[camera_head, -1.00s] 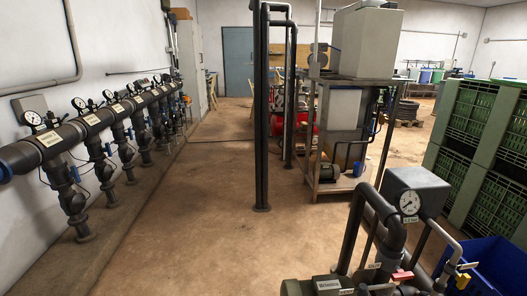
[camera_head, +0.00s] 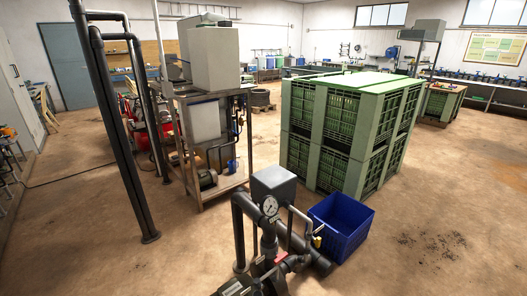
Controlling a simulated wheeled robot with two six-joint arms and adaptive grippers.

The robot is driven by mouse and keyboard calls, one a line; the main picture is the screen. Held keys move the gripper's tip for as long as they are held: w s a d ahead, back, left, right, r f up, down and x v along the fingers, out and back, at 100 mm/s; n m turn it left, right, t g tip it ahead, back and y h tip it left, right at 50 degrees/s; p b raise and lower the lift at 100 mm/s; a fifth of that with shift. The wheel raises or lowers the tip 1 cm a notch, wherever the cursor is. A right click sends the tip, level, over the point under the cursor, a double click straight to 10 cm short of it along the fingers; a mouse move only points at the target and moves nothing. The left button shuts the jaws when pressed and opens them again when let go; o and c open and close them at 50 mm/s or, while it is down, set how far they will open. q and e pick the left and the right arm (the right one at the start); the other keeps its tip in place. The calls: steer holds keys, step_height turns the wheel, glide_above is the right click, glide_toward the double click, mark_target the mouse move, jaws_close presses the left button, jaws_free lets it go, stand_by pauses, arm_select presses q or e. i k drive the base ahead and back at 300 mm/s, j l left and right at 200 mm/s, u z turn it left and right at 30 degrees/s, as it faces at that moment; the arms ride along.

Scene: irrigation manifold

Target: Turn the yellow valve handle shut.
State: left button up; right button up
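A small yellow part (camera_head: 317,241), which looks like the yellow valve handle, sits low on the pipework at bottom centre, beside the blue crate. It is too small to tell how it is turned. A red handle (camera_head: 281,257) is on the dark pipes to its left. A round gauge (camera_head: 270,206) sits above them, in front of a grey box (camera_head: 273,184). Neither of my grippers is in view.
A blue crate (camera_head: 348,244) stands on the floor just right of the pipework. Stacked green crates (camera_head: 350,135) stand behind it. A metal rack (camera_head: 188,150) and dark upright pipes (camera_head: 118,130) are to the left. The floor at right is open.

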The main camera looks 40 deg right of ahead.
mark_target(317, 242)
steer(key=z, duration=1.7)
